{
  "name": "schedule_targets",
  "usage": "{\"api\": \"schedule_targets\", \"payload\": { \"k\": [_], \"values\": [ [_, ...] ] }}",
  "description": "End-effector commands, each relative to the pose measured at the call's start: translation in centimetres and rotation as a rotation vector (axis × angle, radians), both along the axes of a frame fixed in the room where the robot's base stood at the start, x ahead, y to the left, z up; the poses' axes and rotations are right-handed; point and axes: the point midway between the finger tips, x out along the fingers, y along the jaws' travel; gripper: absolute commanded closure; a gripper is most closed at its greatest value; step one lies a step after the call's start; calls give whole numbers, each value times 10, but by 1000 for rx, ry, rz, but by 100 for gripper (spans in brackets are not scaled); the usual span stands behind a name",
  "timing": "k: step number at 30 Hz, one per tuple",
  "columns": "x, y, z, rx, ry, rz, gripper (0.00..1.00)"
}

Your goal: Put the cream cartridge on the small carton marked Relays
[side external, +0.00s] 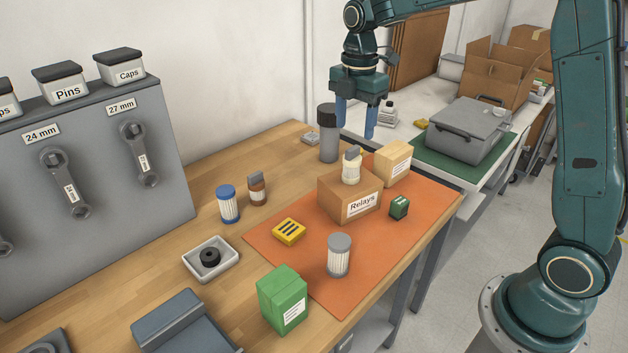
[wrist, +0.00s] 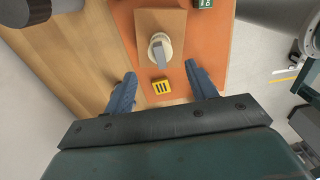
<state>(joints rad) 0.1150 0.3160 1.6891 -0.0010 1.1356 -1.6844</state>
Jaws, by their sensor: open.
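The cream cartridge (side external: 351,172), with a grey top, stands upright on the small brown carton marked Relays (side external: 334,200). In the wrist view the cartridge (wrist: 153,40) shows from above on the carton's top (wrist: 176,20), its grey part leaning towards my gripper. My gripper (side external: 356,125) is open and empty, fingers pointing down, above and behind the carton in the side view. In the wrist view the cartridge lies beyond the gap between my fingertips (wrist: 161,73), and nothing touches them. The carton rests on the orange mat (side external: 290,262).
A tan carton (side external: 397,163) and green block (side external: 399,208) stand near the Relays carton. A dark grey cylinder (side external: 328,140) stands behind. A yellow block (side external: 289,231), grey-topped cartridge (side external: 339,258) and green box (side external: 284,302) are nearer.

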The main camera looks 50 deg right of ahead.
Motion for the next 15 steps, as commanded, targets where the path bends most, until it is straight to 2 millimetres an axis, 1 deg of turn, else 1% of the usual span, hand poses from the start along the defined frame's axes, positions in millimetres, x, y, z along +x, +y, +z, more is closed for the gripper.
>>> {"api": "schedule_targets", "payload": {
  "k": [1,3,6,10,15],
  "values": [
    [0,0,7,0,-2,0,43],
    [0,0,15,0,-1,0,43],
    [0,0,23,0,-1,0,43],
    [0,0,28,0,0,0,43],
    [0,0,28,0,1,0,43]
  ]
}}
